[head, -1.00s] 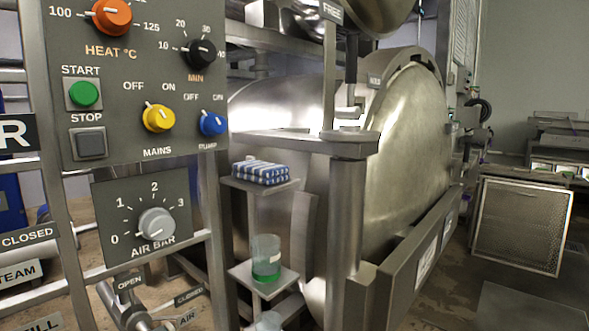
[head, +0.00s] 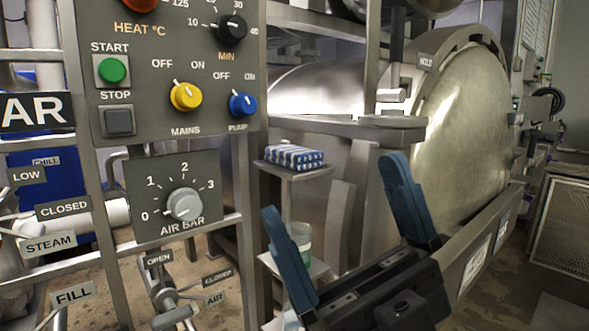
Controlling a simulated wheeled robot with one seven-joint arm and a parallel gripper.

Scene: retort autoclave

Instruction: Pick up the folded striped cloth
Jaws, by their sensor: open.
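The folded striped cloth (head: 295,157), blue and white, lies flat on a small metal shelf (head: 300,172) right of the control panel. My gripper (head: 335,190) has come into the head view at the lower right, with two blue fingers spread wide apart. It is open and empty. In the picture the cloth shows above and between the fingers, apart from both; the gripper appears nearer to the camera than the cloth.
A control panel (head: 150,100) with knobs stands at the left. A metal ledge (head: 340,127) runs above the cloth, and the autoclave vessel (head: 465,130) is behind right. A glass with green liquid (head: 303,243) stands on a lower shelf, partly hidden by my left finger.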

